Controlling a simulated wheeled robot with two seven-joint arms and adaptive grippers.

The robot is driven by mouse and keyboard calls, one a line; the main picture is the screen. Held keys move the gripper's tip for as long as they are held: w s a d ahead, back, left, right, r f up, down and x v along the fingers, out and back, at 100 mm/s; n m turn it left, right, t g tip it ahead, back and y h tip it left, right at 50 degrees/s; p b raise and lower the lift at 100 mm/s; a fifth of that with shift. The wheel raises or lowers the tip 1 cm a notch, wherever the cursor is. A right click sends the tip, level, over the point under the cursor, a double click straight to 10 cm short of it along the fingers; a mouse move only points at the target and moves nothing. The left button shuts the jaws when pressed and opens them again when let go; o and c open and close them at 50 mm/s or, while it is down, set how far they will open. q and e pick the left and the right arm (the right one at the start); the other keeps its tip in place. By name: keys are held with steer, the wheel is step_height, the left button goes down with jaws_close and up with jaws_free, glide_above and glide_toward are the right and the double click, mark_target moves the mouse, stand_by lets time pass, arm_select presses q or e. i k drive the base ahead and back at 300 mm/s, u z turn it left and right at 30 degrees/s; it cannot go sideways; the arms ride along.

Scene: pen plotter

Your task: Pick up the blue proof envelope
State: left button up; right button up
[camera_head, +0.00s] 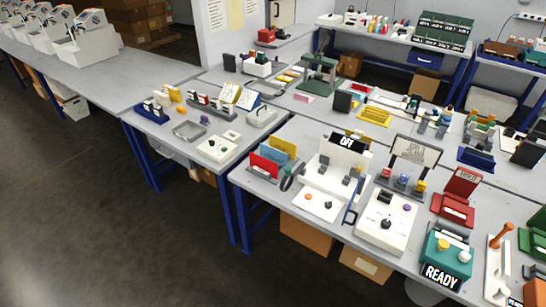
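A blue upright flat piece (273,154), which looks like the proof envelope, stands in a small rack on the near table. It is between a red one (264,166) in front and a yellow one (284,146) behind. The red one hides part of its face; its upper edge shows. Neither of my grippers is in view.
Right of the rack is a white machine with an "OFF" sign (347,142); a white control box (386,221) stands farther right. A teal box with a "READY" sign (441,275) is at the front right. The dark floor (110,200) at left is clear.

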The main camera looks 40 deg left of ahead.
mark_target(279, 156)
steer(key=z, duration=0.15)
steer(key=k, duration=0.45)
steer(key=u, duration=1.3)
steer(key=i, duration=0.65)
steer(key=u, duration=0.65)
steer(key=i, duration=0.85)
steer(key=z, duration=0.8)
steer(key=i, duration=0.85)
steer(key=z, duration=0.85)
